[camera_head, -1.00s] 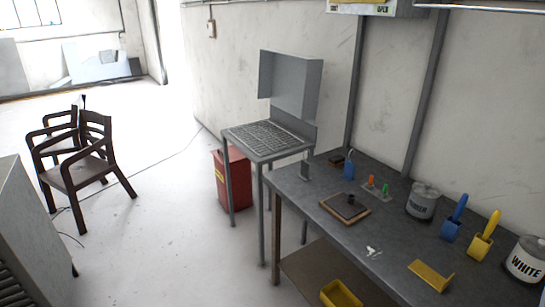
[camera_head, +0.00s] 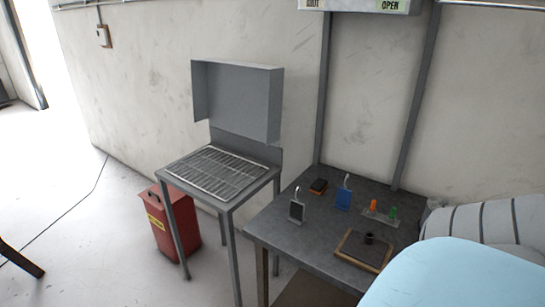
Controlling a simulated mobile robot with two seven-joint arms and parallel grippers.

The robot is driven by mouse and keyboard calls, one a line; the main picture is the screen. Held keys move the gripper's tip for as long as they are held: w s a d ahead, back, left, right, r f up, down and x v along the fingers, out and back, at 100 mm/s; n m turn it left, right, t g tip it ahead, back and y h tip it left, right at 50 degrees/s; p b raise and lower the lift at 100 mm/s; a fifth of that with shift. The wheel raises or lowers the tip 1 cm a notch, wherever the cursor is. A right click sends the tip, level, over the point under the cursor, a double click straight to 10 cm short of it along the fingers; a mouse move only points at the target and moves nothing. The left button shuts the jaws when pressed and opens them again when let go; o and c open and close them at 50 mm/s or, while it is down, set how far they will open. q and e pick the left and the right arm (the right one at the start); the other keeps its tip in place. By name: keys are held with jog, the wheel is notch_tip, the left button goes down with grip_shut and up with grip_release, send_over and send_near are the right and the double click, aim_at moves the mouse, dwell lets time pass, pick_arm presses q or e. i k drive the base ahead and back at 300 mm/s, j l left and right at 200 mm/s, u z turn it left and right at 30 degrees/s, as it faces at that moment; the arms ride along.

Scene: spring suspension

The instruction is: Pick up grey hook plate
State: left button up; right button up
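The grey hook plate (camera_head: 297,211) stands upright near the left end of the workbench (camera_head: 315,240). It is a small dark grey plate with a light rim and a pale hook on top. A blue hook plate (camera_head: 343,199) with a similar hook stands behind it to the right. Neither gripper is in view. A pale blue and white striped part of my own arm fills the lower right corner and hides the right part of the bench. Nothing touches the grey hook plate.
A wood-framed board (camera_head: 340,251) with a dark knob lies right of the plate. A small dark block (camera_head: 318,186) and a holder with orange and green pieces (camera_head: 380,217) are behind. A grated metal stand (camera_head: 232,198) and red bin (camera_head: 160,238) are left.

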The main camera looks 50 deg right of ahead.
aim_at(297, 208)
jog(key=i+z, duration=0.35)
jog(key=i+j+z, duration=0.15)
jog(key=i+z, duration=0.15)
jog(key=i, duration=0.2)
jog(key=i+j+z, duration=0.35)
jog(key=i+z, duration=0.25)
jog(key=z, duration=0.2)
jog(key=i+j+z, duration=0.15)
jog(key=z, duration=0.35)
jog(key=i+j+z, duration=0.25)
jog(key=z, duration=0.2)
jog(key=i+j+z, duration=0.3)
jog(key=j+z, duration=0.25)
jog(key=i+l, duration=0.05)
